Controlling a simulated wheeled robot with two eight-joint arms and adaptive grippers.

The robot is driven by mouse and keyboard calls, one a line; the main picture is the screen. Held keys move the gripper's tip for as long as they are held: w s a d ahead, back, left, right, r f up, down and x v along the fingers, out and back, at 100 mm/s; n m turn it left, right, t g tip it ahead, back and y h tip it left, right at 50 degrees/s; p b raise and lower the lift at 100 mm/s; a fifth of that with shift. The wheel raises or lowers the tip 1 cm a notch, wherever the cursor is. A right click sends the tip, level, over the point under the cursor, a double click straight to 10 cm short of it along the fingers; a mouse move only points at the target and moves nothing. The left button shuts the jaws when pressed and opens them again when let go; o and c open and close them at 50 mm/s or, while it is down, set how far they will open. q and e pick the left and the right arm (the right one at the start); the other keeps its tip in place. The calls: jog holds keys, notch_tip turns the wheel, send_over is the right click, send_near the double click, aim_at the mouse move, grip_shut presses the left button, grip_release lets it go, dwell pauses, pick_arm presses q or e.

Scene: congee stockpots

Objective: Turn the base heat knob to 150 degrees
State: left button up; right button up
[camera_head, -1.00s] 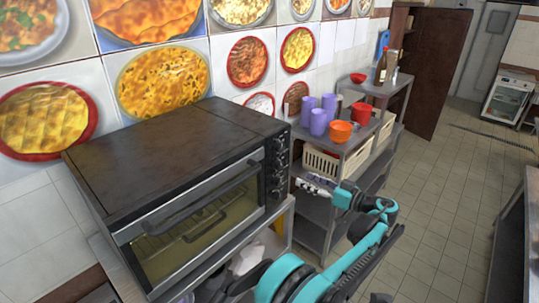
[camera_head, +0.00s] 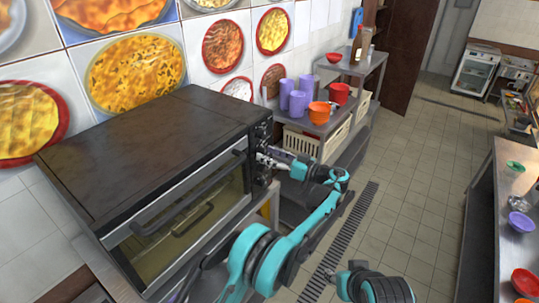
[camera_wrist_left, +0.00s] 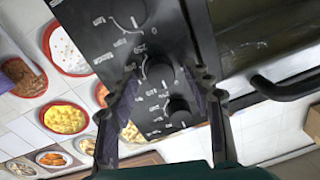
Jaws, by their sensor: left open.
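The black oven (camera_head: 150,165) stands at left with its door closed. Its control panel (camera_head: 262,150) is on its right side and holds a column of dark knobs. In the left wrist view a middle knob (camera_wrist_left: 158,72) sits between my fingertips, with another knob (camera_wrist_left: 130,12) above and one (camera_wrist_left: 180,112) below. White numbers ring the knobs, too small to read surely. My left gripper (camera_head: 268,160) is open at the panel, and its fingers also show in the wrist view (camera_wrist_left: 167,78). I cannot tell whether they touch the knob. My right gripper is not in view.
The oven door handle (camera_wrist_left: 290,85) juts out to the right of my fingers in the wrist view. A metal shelf (camera_head: 310,125) with purple cups (camera_head: 298,104) and orange and red bowls stands right behind the panel. The tiled floor (camera_head: 410,180) is open.

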pick_arm(q)
jog(key=shift+w+a, duration=0.1)
jog(key=shift+c, duration=1.2)
jog(key=c, duration=0.9)
jog(key=m+b, duration=0.2)
jog(key=shift+f+m+b, duration=0.2)
jog(key=shift+m+b, duration=0.15)
jog(key=shift+m, duration=0.05)
jog(key=m+b, duration=0.3)
jog(key=m, duration=0.1)
jog(key=m+b, duration=0.2)
jog(key=m, duration=0.3)
jog(key=shift+t, duration=0.3)
jog(key=shift+r+m+t+b, duration=0.1)
jog(key=shift+m+t+b, duration=0.4)
jog(key=shift+m, duration=1.7)
grip_shut()
